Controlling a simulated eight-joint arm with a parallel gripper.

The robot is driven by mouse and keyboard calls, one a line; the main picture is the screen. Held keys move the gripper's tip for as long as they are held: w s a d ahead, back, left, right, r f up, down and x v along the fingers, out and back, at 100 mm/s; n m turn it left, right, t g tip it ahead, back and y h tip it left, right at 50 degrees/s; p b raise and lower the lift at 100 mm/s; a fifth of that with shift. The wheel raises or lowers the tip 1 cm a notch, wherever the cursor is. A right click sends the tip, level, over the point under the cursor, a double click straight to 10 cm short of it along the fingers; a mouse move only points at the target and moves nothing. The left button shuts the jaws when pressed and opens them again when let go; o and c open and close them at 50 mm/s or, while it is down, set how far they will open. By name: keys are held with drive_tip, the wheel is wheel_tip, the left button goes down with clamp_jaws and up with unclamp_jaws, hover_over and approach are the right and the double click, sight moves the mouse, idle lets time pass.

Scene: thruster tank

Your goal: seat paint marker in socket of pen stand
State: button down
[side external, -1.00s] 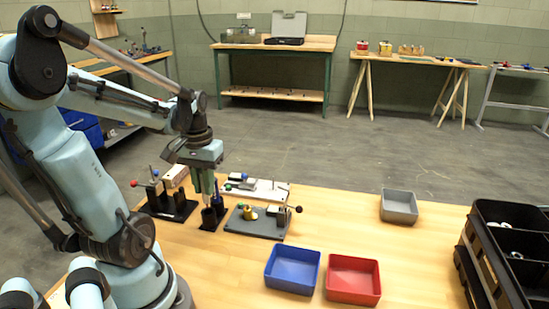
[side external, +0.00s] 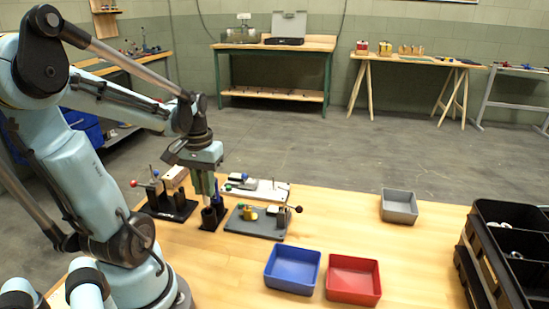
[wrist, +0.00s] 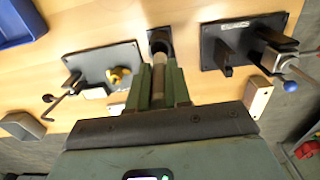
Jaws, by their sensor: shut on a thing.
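My gripper (side external: 208,192) points down over the black pen stand (side external: 211,224) on the wooden table. In the wrist view its green fingers (wrist: 158,84) are shut on the paint marker (wrist: 158,63), a slim greyish-brown barrel. The marker's far end is at the dark socket (wrist: 158,40) of the stand. I cannot tell how deep it sits in the socket. In the side view the fingers hide most of the marker. A blue upright piece (side external: 217,194) shows just right of the fingers, at the stand.
A grey clamp fixture (side external: 258,226) stands close on the right. A black fixture (side external: 170,207) stands close on the left, and a white plate fixture (side external: 262,189) behind. Blue (side external: 292,270), red (side external: 353,280) and grey (side external: 399,206) bins lie farther right, with bare table between.

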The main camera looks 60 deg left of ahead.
sight(207, 204)
drive_tip(key=shift+f, duration=2.35)
idle(1.1)
drive_tip(key=c, duration=1)
unclamp_jaws()
drive_tip(key=shift+r, duration=8.05)
